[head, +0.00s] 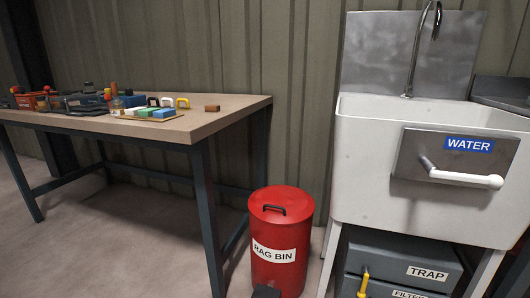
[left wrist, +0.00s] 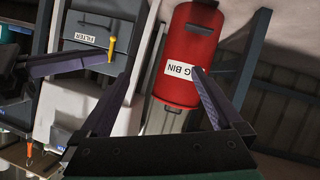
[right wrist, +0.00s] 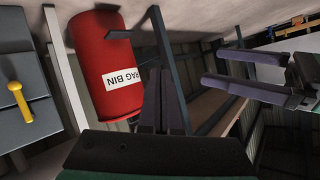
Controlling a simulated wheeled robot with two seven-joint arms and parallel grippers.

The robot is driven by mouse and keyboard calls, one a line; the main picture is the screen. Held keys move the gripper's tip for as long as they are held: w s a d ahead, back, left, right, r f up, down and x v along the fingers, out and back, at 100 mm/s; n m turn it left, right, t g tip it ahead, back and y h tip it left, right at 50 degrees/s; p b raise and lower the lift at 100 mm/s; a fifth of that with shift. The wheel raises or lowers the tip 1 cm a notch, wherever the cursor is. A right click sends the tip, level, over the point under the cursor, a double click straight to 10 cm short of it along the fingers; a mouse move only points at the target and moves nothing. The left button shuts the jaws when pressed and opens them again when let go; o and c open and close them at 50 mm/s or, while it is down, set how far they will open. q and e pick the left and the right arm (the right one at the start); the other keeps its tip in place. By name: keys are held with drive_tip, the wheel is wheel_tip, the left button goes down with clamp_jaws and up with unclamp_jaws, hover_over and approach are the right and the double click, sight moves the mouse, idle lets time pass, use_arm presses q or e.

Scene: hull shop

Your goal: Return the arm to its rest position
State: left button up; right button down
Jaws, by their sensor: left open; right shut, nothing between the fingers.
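My left gripper (left wrist: 162,72) is open in the left wrist view, its two dark fingers wide apart with nothing between them. It also shows at the right of the right wrist view (right wrist: 204,66). My right gripper (right wrist: 160,72) is shut and empty in the right wrist view, its fingers together. Its fingers also show at the left of the left wrist view (left wrist: 108,60). Neither gripper shows in the head view. Both wrist views look towards the red rag bin, and no contact with it shows.
The red rag bin (head: 281,230) stands between the workbench (head: 225,113) and the white sink (head: 365,150). Drawers marked TRAP (head: 400,262) and FILTER sit under the sink. Open floor (head: 120,240) lies in front of the bench.

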use_arm(q)
drive_tip(key=s+a+r+g+y+p, duration=0.1)
drive_tip(key=s+a+p, duration=0.5)
drive_tip(key=p, duration=0.6)
drive_tip(key=s+a+r+g+y+p, duration=0.2)
drive_tip(key=s+a+g+p, duration=0.4)
drive_tip(key=s+p, duration=0.3)
drive_tip(key=s+a+r+g+y+p, duration=0.2)
drive_tip(key=s+a+p, duration=0.5)
drive_tip(key=p, duration=0.9)
drive_tip(key=shift+s+a+m+g+y+p, duration=0.15)
drive_tip(key=shift+a+m+g+y+p, duration=0.2)
drive_tip(key=shift+g+y, duration=0.5)
use_arm(e)
drive_tip(key=s+d+r+g+h, duration=0.2)
drive_tip(key=s+d+g, duration=0.3)
drive_tip(key=s+d, duration=0.4)
drive_tip(key=s+d+r+g+h, duration=0.3)
drive_tip(key=s+d+g+h, duration=0.1)
drive_tip(key=s+d, duration=0.6)
drive_tip(key=s+g, duration=0.1)
drive_tip(key=s, duration=0.2)
drive_tip(key=shift+d+r+n+h, duration=0.3)
drive_tip(key=shift+r+n+h, duration=0.05)
drive_tip(key=shift+n+h, duration=0.05)
